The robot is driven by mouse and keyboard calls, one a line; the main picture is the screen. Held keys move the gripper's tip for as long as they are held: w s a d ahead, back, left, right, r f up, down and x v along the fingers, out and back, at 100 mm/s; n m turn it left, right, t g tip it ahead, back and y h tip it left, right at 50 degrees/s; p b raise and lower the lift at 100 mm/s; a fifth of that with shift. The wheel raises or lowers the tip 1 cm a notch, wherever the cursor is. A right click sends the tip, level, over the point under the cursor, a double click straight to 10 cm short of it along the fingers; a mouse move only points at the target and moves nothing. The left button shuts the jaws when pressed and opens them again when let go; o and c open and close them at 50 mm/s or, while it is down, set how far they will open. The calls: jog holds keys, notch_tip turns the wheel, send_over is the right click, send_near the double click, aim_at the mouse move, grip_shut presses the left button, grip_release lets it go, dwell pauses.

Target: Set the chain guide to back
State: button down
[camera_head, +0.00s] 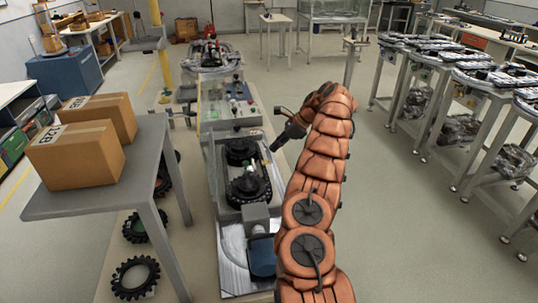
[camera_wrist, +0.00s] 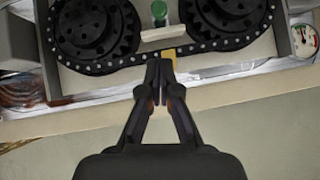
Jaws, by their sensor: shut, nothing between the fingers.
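In the wrist view a black chain (camera_wrist: 100,68) runs around two black sprockets, the left one (camera_wrist: 95,28) and the right one (camera_wrist: 232,12). A small yellow block (camera_wrist: 168,54) sits at the chain's near run, midway between the sprockets; it may be the chain guide, but I cannot tell for sure. My gripper (camera_wrist: 164,72) is shut and empty, its tips right at the block's near side; contact is unclear and the tips partly hide it. In the head view my gripper (camera_head: 275,148) is at the right edge of the chain unit (camera_head: 214,185).
A pale bar (camera_wrist: 162,33) and a green knob (camera_wrist: 159,10) lie between the sprockets. A gauge (camera_wrist: 304,40) is at the right. In the head view, a side table (camera_head: 75,205) with two cardboard boxes (camera_head: 75,153) stands left.

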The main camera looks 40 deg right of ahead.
jog(key=shift+v, duration=1.55)
